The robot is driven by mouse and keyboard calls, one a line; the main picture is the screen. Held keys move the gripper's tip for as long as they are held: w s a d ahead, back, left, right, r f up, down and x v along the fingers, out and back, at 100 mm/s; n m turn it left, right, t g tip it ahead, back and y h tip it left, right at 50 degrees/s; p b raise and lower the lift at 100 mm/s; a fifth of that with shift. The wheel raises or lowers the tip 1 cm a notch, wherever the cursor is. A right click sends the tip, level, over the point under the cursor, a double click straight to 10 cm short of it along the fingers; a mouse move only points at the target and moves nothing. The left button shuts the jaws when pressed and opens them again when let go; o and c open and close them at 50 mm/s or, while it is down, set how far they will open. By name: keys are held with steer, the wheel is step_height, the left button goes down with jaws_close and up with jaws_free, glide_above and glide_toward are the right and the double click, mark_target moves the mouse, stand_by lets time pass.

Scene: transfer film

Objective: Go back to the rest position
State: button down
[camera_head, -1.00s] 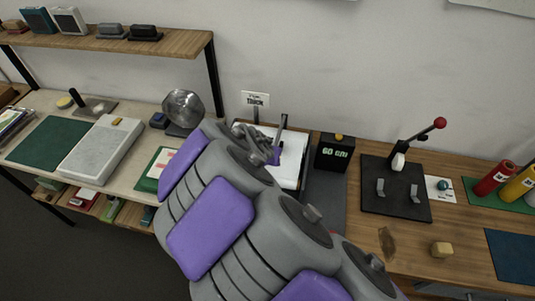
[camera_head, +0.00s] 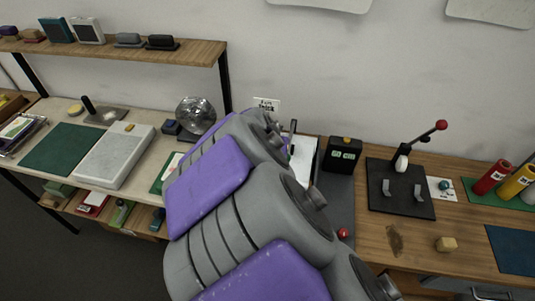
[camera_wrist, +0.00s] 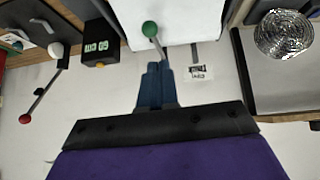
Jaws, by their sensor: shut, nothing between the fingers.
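My gripper (camera_wrist: 158,88) shows in the wrist view with its dark blue fingers together and nothing between them. It is above the bench, close in view to a lever with a green ball (camera_wrist: 150,29); I cannot tell whether they touch. In the head view my grey and purple arm reaches forward over the bench and hides the gripper. A white panel (camera_head: 303,155) shows partly behind my arm, and also in the wrist view (camera_wrist: 190,18).
A black "GO" display box (camera_head: 342,155) and a black lever plate (camera_head: 400,190) stand right of my arm. A silver ball (camera_head: 196,114) and a white slab (camera_head: 115,157) are left. A shelf (camera_head: 200,51) hangs above. Red and yellow cylinders stand far right.

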steer(key=s+d+f+g+b, duration=0.25)
steer(key=s+d+g, duration=0.25)
steer(key=s+d, duration=1)
steer(key=s+f+n+g+y+b, duration=0.1)
steer(key=s+n+g+y+b, duration=0.1)
steer(key=s, duration=1.7)
steer(key=shift+a+f+g+b, duration=0.25)
steer(key=shift+g+b, duration=0.3)
steer(key=shift+g, duration=0.45)
steer(key=shift+a, duration=0.15)
steer(key=shift+a, duration=0.35)
